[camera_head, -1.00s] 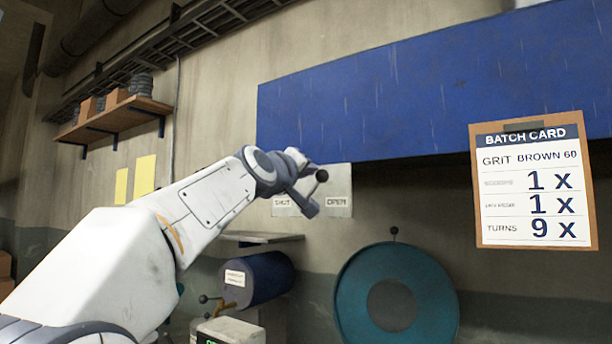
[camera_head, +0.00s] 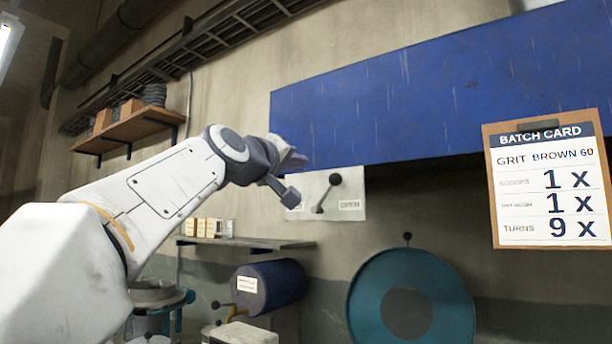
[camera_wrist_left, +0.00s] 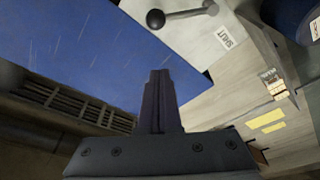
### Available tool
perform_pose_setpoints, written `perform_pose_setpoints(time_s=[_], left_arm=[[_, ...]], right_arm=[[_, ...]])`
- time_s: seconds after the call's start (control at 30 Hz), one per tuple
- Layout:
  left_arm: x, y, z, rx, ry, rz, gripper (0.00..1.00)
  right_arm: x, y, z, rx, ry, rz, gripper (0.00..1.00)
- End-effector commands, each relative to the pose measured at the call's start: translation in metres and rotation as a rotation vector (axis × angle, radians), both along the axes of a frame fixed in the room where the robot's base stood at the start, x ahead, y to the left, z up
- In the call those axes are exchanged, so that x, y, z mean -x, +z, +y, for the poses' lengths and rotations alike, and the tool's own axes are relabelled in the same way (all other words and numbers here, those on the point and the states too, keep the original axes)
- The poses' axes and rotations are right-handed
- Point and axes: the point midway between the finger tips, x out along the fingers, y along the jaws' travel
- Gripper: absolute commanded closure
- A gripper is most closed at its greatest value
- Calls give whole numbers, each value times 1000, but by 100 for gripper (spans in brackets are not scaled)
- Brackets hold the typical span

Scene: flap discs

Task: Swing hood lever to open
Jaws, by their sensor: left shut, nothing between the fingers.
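The hood lever (camera_head: 327,192) is a dark rod with a round black knob on a pale plate (camera_head: 351,187). It leans up and slightly right from its pivot, with the knob nearer the OPEN label than the SHUT side. The lever also shows at the top of the left wrist view (camera_wrist_left: 184,15), near the SHUT label. My left gripper (camera_head: 302,160) is shut and empty, at the plate's upper left, apart from the lever. Its closed fingers (camera_wrist_left: 160,78) point toward the blue hood (camera_head: 430,95) in the left wrist view. My right gripper is not in view.
A batch card (camera_head: 547,185) hangs at the right. Below the plate are a teal disc (camera_head: 365,300), a blue drum (camera_head: 285,285) and a small shelf (camera_head: 245,242). A wooden shelf (camera_head: 130,130) with boxes is at upper left. Space right of the lever looks clear.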

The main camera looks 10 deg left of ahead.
Motion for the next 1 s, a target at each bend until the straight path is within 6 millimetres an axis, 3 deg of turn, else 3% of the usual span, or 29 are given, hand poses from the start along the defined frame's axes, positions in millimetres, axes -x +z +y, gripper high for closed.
perform_pose_setpoints(time_s=[0.1,0.3,0.9,1.0], left_arm=[[23,-7,6,-1,3,-3,100],[43,-7,10,0,3,-1,100],[46,-7,10,-1,1,1,100],[43,-15,5,-10,-9,23,100]], right_arm=[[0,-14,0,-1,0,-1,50],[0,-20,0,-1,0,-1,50],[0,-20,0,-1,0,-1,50],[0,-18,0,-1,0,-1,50]])
